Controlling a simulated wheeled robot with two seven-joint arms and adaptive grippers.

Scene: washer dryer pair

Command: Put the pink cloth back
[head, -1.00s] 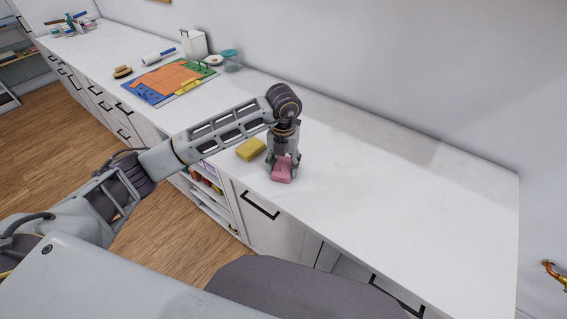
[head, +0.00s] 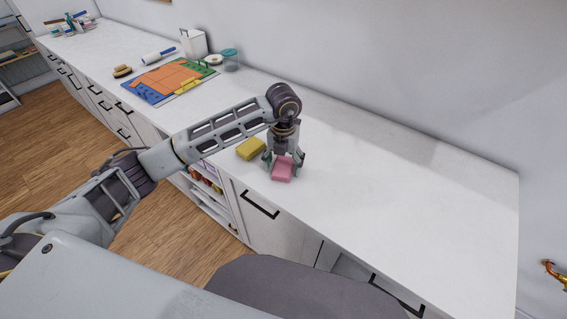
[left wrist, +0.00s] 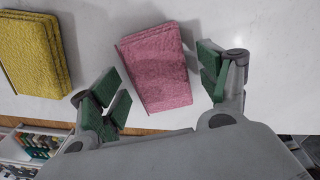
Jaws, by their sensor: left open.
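The pink cloth (head: 282,170), a small folded block, lies on the white counter near its front edge. In the left wrist view the pink cloth (left wrist: 158,68) lies tilted between and just beyond the finger pads. My left gripper (head: 284,160) is open above and beside the cloth; in the left wrist view its green-padded fingers (left wrist: 163,88) stand apart, with gaps to the cloth. A yellow folded cloth (head: 251,149) lies to the left of the pink one, and it also shows in the left wrist view (left wrist: 32,50). My right gripper is not in view.
A colored board (head: 168,80) with orange, blue and green areas lies farther left on the counter (head: 400,190). A brush (head: 122,71), a white container (head: 193,42) and a glass jar (head: 231,60) stand around it. The counter to the right is clear.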

